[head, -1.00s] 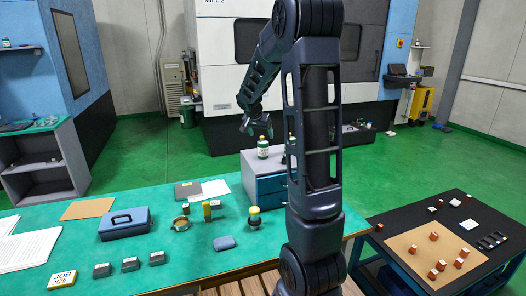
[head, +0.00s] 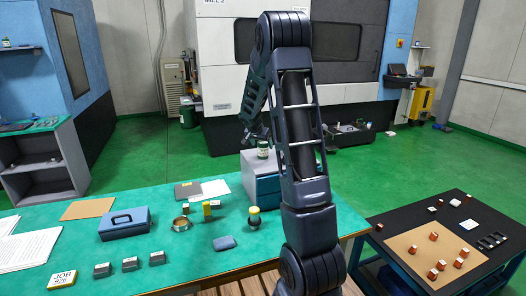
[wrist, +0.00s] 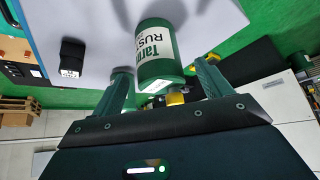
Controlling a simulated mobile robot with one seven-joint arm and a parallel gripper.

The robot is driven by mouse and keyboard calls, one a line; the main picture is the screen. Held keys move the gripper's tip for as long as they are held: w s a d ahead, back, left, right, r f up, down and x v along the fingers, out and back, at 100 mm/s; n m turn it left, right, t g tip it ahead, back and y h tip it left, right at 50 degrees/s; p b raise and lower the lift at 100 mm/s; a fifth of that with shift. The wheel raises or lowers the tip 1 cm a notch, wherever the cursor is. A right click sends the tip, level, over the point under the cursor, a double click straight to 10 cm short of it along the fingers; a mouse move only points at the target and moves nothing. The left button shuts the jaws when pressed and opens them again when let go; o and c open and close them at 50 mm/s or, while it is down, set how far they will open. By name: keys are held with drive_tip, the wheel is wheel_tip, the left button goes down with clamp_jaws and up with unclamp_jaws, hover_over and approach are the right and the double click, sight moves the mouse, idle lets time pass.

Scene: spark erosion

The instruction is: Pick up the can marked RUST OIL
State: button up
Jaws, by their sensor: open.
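The can (wrist: 160,50) is green with a white label; in the wrist view I read part of it, "Tarn" and "RUS", the rest is turned away. A small yellow piece, which looks like its cap, shows at its near end. In the head view the can (head: 263,153) stands on top of the grey drawer cabinet, partly hidden by my arm. My gripper (wrist: 166,80) is open, with its fingers on either side of the can's near end; I cannot tell whether they touch it. In the head view my gripper (head: 257,136) is just above the can and partly covered.
A small black object (wrist: 73,56) with a white tag stands on the cabinet top beside the can. The grey cabinet with blue drawers (head: 267,190) stands on the green bench (head: 180,255). A blue box (head: 124,226) and several small parts lie on the bench.

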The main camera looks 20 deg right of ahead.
sight(264, 147)
drive_tip(key=x, duration=0.4)
drive_tip(key=shift+w+d+f, duration=0.2)
drive_tip(key=c, duration=1.2)
drive_tip(key=shift+r, duration=0.1)
